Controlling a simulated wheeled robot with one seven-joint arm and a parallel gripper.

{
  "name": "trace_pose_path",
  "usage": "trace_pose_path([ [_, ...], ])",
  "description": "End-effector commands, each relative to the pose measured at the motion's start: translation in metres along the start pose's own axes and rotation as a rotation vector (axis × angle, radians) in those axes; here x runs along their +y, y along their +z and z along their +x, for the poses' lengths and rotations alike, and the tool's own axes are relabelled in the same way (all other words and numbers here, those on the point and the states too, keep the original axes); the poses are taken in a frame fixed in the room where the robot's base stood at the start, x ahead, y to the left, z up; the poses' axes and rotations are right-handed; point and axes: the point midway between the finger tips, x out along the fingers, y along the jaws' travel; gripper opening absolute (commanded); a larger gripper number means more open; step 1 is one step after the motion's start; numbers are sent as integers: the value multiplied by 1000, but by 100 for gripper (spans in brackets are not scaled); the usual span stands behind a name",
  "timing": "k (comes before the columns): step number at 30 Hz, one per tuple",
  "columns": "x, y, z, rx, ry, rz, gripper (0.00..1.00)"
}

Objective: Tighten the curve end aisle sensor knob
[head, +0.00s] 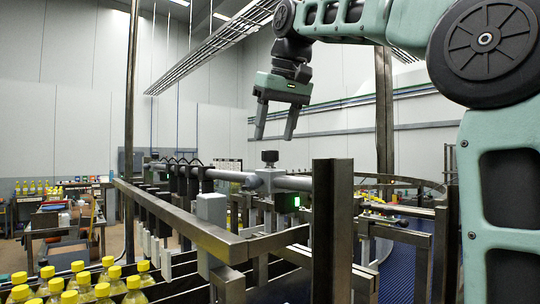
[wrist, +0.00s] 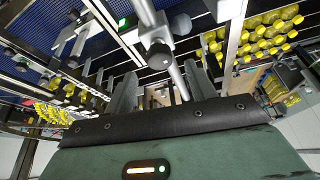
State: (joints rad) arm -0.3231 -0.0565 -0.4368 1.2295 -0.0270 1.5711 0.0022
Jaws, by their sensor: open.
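A black knob (head: 270,157) tops a grey clamp (head: 268,181) on a horizontal round rail. A sensor block with a lit green face (head: 288,202) hangs just below and to the right of the clamp. My gripper (head: 274,137) points down above the knob, fingers apart with nothing between them. In the wrist view the knob (wrist: 159,58) lies just beyond the fingertips, roughly between them, and appears untouched. The green light (wrist: 122,22) shows up and to the left of it. I cannot read any label on the knob.
A steel frame rail (head: 200,232) runs in front of the clamp, with a thick upright post (head: 332,230) to its right. Yellow-capped bottles (head: 100,284) stand in lanes at the lower left. A blue conveyor (head: 405,266) is at the right. The air around my gripper looks clear.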

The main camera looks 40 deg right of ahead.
Motion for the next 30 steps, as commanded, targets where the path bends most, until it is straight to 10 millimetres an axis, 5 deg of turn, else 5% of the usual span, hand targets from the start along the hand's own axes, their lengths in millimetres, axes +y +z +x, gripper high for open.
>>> trace_pose_path([
  [9,0,0,47,-2,0,0,55],
  [22,0,0,56,1,0,0,55],
  [27,0,0,56,1,0,0,11],
  [30,0,0,56,1,0,0,11],
])
